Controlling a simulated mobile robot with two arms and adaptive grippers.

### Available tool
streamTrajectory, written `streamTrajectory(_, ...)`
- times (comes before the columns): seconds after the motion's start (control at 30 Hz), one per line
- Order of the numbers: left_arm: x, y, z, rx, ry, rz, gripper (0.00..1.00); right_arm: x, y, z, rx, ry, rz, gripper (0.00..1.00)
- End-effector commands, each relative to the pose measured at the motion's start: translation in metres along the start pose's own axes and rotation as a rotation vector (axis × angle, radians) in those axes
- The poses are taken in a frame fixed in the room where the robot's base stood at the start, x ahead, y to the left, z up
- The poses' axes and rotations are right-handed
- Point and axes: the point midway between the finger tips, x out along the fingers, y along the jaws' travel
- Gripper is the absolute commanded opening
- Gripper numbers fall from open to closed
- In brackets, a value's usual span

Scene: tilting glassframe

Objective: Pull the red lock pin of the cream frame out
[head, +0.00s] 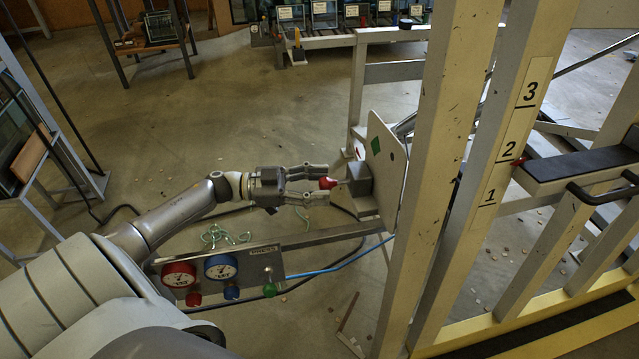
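The red lock pin (328,183) shows as a red knob. It sticks out to the left from a grey block (359,180) on a cream plate of the cream frame (383,150). My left gripper (325,184) is level with the pin and points right at it. Its fingers are apart, one above and one below the red knob, with gaps visible between them and the knob. The pin's shaft is mostly hidden in the block. My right gripper is not in view.
Cream posts (445,160) marked 1, 2 and 3 stand right of the plate. A panel with red and blue gauges (221,267) lies below my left arm, with a blue hose beside it. A rack stands left; open floor (250,110) lies behind.

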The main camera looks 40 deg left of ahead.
Motion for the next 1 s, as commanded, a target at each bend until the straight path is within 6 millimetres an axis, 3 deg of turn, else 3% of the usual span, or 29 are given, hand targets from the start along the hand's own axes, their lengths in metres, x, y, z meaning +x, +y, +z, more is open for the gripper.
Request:
streamTrajectory(0.3, 0.000, 0.000, -0.001, 0.001, 0.003, -0.001, 0.54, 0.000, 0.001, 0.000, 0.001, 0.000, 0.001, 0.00)
streamTrajectory(0.43, -0.009, 0.000, -0.001, -0.001, 0.001, -0.001, 0.54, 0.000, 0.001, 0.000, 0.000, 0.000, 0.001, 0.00)
streamTrajectory(0.8, -0.085, 0.000, 0.001, -0.001, -0.003, -0.003, 0.54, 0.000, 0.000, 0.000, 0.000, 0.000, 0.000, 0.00)
streamTrajectory(1.0, -0.113, 0.000, 0.000, 0.000, -0.001, -0.003, 0.54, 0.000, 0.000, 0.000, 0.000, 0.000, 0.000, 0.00)
